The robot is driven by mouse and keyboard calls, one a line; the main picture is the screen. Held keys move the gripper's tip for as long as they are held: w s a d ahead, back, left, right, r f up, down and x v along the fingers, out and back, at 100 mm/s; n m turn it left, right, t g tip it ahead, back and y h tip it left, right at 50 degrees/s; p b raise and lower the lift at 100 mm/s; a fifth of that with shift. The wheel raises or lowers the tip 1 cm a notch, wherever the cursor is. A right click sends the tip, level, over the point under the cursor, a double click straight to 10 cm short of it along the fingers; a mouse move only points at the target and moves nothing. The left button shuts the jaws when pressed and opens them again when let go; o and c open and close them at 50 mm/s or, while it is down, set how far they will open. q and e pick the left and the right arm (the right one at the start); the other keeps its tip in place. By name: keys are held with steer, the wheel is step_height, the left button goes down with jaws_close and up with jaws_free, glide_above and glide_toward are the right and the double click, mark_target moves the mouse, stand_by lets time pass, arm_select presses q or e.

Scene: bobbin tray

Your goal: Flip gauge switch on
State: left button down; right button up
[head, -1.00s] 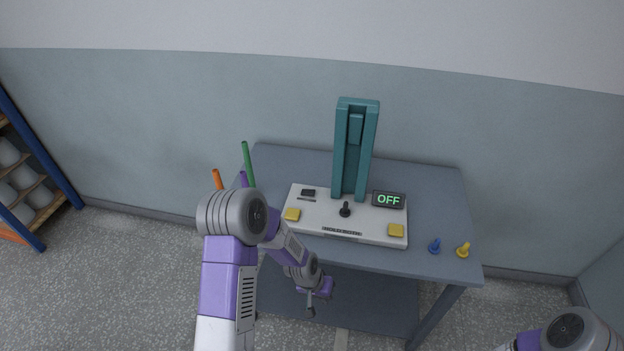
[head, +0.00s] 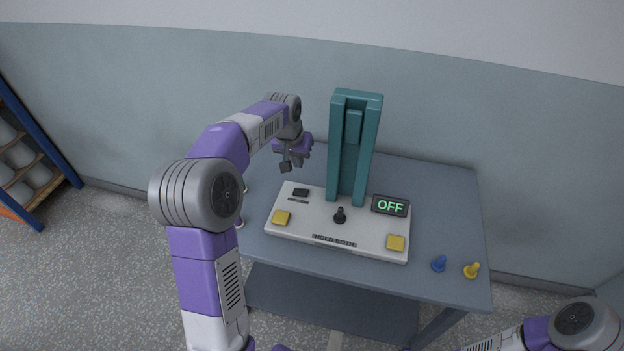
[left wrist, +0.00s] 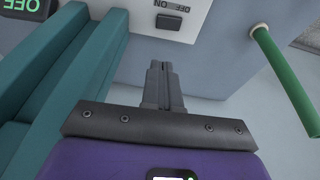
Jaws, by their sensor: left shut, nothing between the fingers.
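The gauge switch (head: 301,192) is a small dark switch at the back left of the white gauge box (head: 318,239). It also shows in the left wrist view (left wrist: 168,22), beside an upside-down ON label. The gauge display (head: 390,205) reads OFF in green. My left gripper (head: 285,167) is shut and empty, above and slightly behind the switch. In the left wrist view its closed fingertips (left wrist: 163,65) point toward the switch and appear apart from it. My right gripper is out of view; only part of that arm shows at the lower right.
A black joystick (head: 340,215) and two yellow pads stand on the box. A green rod (left wrist: 285,80) shows in the wrist view. Blue (head: 438,264) and yellow (head: 471,270) pegs are at right.

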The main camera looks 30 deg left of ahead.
arm_select(q)
steer(key=b, duration=0.4)
glide_above(306, 191)
steer(key=s, duration=0.1)
step_height(306, 191, down, 12)
steer(key=shift+s+a+r, duration=0.1)
steer(key=shift+s+a, duration=0.05)
steer(key=shift+f, duration=0.65)
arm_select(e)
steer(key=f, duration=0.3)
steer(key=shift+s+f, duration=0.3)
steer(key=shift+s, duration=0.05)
